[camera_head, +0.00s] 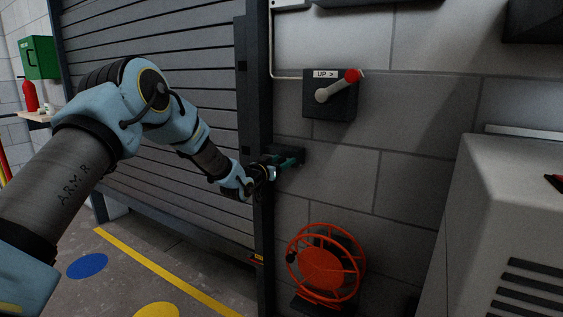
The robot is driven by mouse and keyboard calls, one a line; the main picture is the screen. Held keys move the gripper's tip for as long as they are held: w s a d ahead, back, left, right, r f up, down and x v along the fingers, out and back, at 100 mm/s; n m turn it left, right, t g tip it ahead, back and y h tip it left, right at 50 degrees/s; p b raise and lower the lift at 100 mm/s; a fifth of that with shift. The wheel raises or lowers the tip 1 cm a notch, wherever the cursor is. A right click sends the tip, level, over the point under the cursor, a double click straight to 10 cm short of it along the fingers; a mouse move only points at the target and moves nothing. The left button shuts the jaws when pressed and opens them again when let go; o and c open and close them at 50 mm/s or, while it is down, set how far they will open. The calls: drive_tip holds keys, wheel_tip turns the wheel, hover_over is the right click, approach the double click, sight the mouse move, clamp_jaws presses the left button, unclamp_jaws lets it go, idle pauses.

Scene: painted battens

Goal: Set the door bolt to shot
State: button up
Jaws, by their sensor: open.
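The door bolt (297,155) is a small dark fitting with some green on it, mounted on the block wall just right of the black door post. My arm reaches across the roller door, and my gripper (276,168) is at the left part of the bolt. The jaws are open. They overlap the bolt in the picture, and I cannot tell whether they touch it. The wrist hides part of the post, and the bolt's exact position is too small and dark to read.
A lever box marked UP (330,95) with a red-knobbed handle is above the bolt. An orange hose reel (326,265) is below. A grey cabinet (500,220) stands at the right. The ribbed roller door (170,60) is behind my arm. A yellow line (165,272) crosses the floor.

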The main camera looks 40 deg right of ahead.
clamp_jaws()
idle(0.4)
idle(0.9)
